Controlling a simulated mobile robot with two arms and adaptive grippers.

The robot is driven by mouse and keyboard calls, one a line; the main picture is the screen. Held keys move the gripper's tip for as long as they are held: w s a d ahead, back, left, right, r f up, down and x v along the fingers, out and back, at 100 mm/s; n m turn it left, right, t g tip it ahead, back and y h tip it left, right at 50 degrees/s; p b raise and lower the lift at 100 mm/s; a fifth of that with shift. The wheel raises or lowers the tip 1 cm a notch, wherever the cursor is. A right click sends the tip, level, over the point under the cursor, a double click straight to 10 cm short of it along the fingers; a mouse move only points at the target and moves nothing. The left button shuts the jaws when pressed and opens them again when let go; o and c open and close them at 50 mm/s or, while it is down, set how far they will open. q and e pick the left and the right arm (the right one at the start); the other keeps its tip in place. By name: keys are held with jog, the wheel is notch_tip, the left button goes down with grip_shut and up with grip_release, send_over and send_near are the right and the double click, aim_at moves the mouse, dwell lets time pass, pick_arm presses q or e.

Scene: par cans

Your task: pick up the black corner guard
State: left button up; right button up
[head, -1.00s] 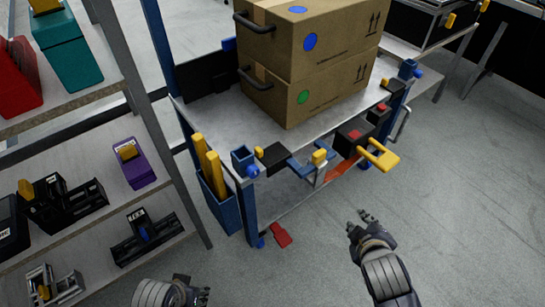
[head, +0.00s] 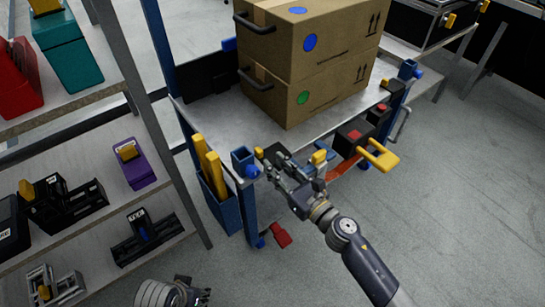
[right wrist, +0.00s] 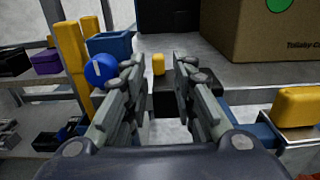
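A black block (head: 275,150), which I take to be the black corner guard, sits at the front edge of the metal worktop, partly hidden by my right gripper in the head view. A small yellow piece shows at its far side. My right gripper (head: 274,163) is at the block, its fingers spread. In the right wrist view the dark block (right wrist: 166,100) shows between and behind the open fingers (right wrist: 158,68); I cannot tell whether they touch it. My left gripper (head: 194,294) is low at the bottom edge, away from the worktop; its finger opening is unclear.
Stacked cardboard boxes (head: 308,50) stand on the worktop (head: 212,115). A blue holder with yellow bars (head: 212,170) is left of my right gripper. A yellow handle (head: 380,156) juts out to the right. Shelves (head: 90,240) stand at left; the floor at right is clear.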

aim_at(261, 152)
jog(key=x, duration=0.7)
jog(key=shift+w+a, duration=0.15)
jog(key=shift+a, duration=0.2)
grip_shut()
